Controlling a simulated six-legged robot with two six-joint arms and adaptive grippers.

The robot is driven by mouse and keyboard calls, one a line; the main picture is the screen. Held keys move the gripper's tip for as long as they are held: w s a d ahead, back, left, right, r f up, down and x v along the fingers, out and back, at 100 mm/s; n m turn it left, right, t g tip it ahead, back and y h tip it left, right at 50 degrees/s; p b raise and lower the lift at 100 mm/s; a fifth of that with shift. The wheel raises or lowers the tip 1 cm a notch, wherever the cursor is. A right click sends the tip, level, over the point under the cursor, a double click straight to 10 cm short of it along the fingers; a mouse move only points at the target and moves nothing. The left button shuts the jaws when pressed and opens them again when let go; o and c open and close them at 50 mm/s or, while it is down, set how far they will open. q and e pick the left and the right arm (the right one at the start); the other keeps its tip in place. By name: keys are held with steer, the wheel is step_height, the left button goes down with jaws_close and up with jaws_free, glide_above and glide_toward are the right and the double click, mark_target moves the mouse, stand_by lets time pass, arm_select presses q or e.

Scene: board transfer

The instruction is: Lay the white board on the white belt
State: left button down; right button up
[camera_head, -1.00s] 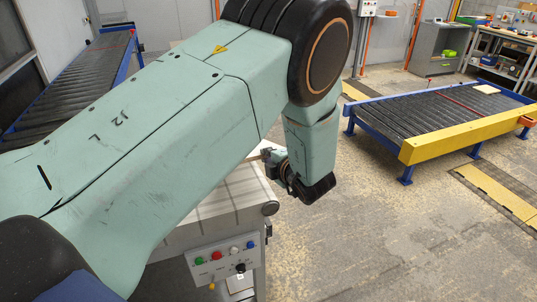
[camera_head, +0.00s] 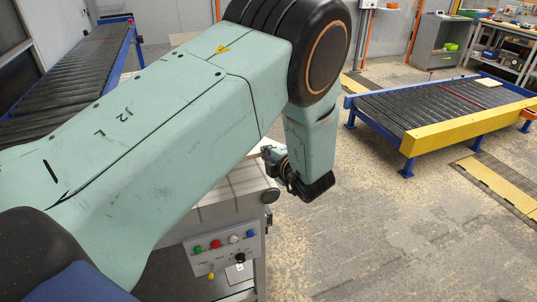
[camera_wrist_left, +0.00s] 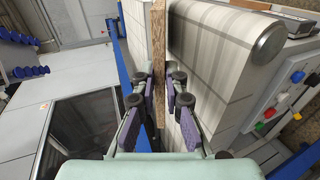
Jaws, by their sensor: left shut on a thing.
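My left gripper (camera_wrist_left: 162,85) is shut on the white board (camera_wrist_left: 159,50), which shows edge-on as a thin brown strip standing upright in the left wrist view. The white belt (camera_wrist_left: 215,58), with faint grey stripes and a grey roller end, lies just right of the board there. I cannot tell whether board and belt touch. In the head view the belt (camera_head: 218,208) shows below my left arm, which hides part of it. My left gripper (camera_head: 268,153) is only partly seen there, beyond the belt's end. My right gripper is out of view.
A control panel (camera_head: 222,250) with coloured buttons is on the belt's front end. A blue-framed roller conveyor (camera_head: 430,110) with a yellow beam stands at the right, another (camera_head: 75,75) at the back left. The floor (camera_head: 400,235) between is clear.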

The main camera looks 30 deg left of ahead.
arm_select(q)
steer(key=shift+f, duration=0.2)
steer(key=c, duration=1.4)
jaws_free()
steer(key=shift+o, duration=0.6)
steer(key=shift+f, duration=0.1)
steer(key=shift+s+d+r+g+h+p, duration=0.15)
steer(key=shift+g+h+p, duration=0.75)
steer(key=shift+p, duration=0.7)
steer(key=shift+d+r+g+h+p, duration=0.1)
steer(key=shift+r+g+h+p, duration=0.1)
steer(key=shift+g+h+p, duration=0.85)
steer(key=shift+s+d+r+g+h+p, duration=0.15)
steer(key=shift+g+h+p, duration=0.3)
steer(key=shift+h+p, duration=1.15)
steer(key=shift+y+p, duration=0.55)
